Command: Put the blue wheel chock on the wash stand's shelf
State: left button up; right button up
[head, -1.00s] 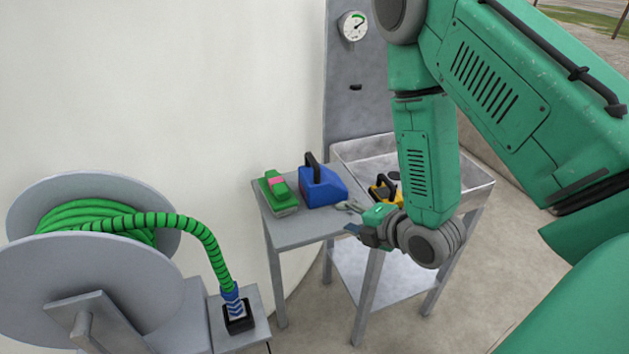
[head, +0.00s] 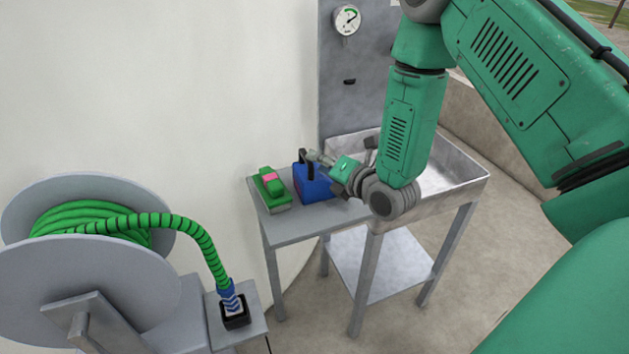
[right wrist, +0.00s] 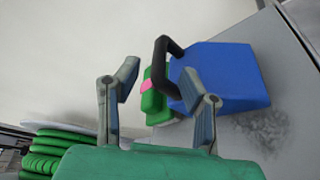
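The blue wheel chock (head: 311,185), a blue block with a black loop handle, stands on the grey side top (head: 292,226) of the wash stand. It also shows in the right wrist view (right wrist: 232,78). My right gripper (head: 316,160) is open at the chock's handle, partly covering the chock in the head view. In the right wrist view its two fingers (right wrist: 160,82) are spread, with the handle beyond and partly between them; contact cannot be told. The wash stand's low shelf (head: 375,268) is bare where it shows. My left gripper is not in view.
A green block with a pink top (head: 271,190) sits close left of the chock. The metal basin (head: 455,178) is at the right, partly behind my arm. A hose reel (head: 90,260) stands at the left. A panel with a gauge (head: 347,20) rises behind.

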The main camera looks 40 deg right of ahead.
aim_at(311, 172)
jog(key=x, duration=0.4)
jog(key=shift+s+d+f, duration=0.1)
jog(key=shift+d+f, duration=0.05)
jog(key=shift+f, duration=0.05)
jog(key=shift+w+a, duration=0.35)
jog(key=shift+w, duration=0.1)
grip_shut()
jog(key=shift+d, duration=0.15)
